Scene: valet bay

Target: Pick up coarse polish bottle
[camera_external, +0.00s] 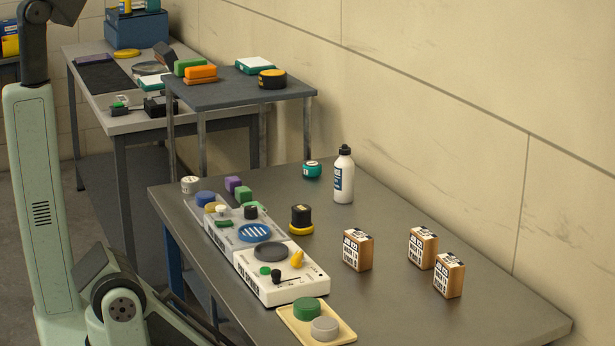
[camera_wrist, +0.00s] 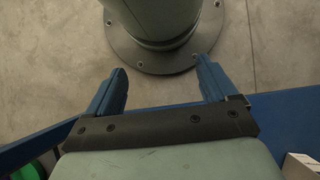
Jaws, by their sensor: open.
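A white bottle (camera_external: 344,182) with a black cap and a dark blue label stands upright on the grey table (camera_external: 440,235), near its wall-side edge. It is the only bottle I see on this table, but its label is too small to read. My gripper (camera_wrist: 161,66) shows in the wrist view with its two blue fingers wide apart and nothing between them. It points toward the floor and my own base, away from the bottle. The gripper is out of frame in the external view, and the bottle is not in the wrist view.
A teal-lidded tin (camera_external: 312,169) stands left of the bottle, and a black-and-yellow applicator (camera_external: 301,219) is nearer the front. Several small boxes (camera_external: 358,250) stand to the right. A white console (camera_external: 272,279) and a yellow tray (camera_external: 343,333) line the front. The right end is clear.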

